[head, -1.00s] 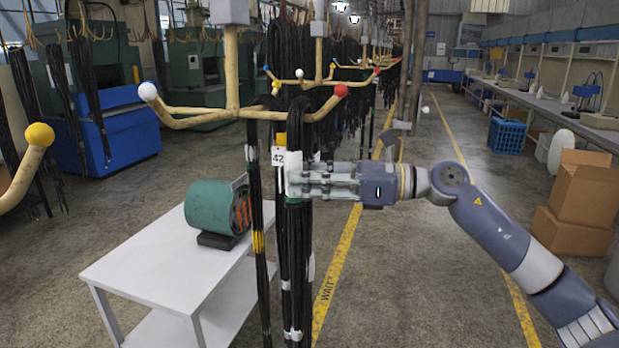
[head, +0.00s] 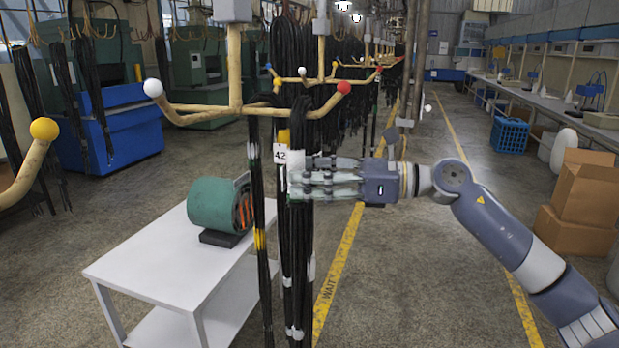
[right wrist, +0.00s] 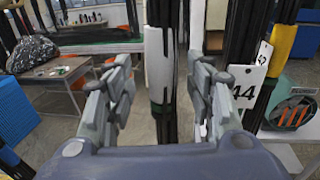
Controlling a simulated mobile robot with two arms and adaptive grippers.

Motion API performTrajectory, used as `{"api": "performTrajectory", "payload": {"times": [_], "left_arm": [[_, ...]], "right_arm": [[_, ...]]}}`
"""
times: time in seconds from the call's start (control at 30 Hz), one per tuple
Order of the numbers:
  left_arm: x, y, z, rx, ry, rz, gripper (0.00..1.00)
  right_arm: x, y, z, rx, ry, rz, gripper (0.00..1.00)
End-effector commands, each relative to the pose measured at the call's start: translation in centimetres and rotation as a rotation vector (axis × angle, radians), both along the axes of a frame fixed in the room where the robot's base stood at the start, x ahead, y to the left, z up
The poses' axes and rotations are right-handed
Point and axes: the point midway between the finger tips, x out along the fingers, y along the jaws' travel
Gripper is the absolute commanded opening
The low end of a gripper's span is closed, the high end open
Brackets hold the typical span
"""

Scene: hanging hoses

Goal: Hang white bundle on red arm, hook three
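The black hose bundle with white bands (head: 304,240) hangs upright below the red-tipped arm (head: 328,100) of the nearest hook, its top draped over that arm. My right gripper (head: 296,178) reaches in from the right at the bundle's upper part. In the right wrist view the white-banded bundle (right wrist: 160,70) stands between the fingers of my right gripper (right wrist: 162,85), with gaps on both sides. The fingers are open around it. My left gripper is out of view. No hook number shows clearly.
A yellow-banded bundle (head: 259,235) hangs close left, with a tag 42 (head: 280,154) beside it. The wrist view shows a tag 44 (right wrist: 243,95) at right. A white table (head: 150,255) with a green drum (head: 214,205) stands left.

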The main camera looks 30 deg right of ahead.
Motion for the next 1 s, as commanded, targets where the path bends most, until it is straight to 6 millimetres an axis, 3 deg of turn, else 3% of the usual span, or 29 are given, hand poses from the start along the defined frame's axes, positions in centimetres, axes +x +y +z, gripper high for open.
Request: {"api": "performTrajectory", "payload": {"times": [0.47,1.0], "left_arm": [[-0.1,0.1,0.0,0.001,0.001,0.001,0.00],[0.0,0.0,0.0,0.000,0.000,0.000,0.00]], "right_arm": [[-0.7,-0.9,-0.5,-0.001,0.011,0.001,0.50],[-5.6,-6.4,0.1,0.002,0.004,-0.001,0.50]]}}
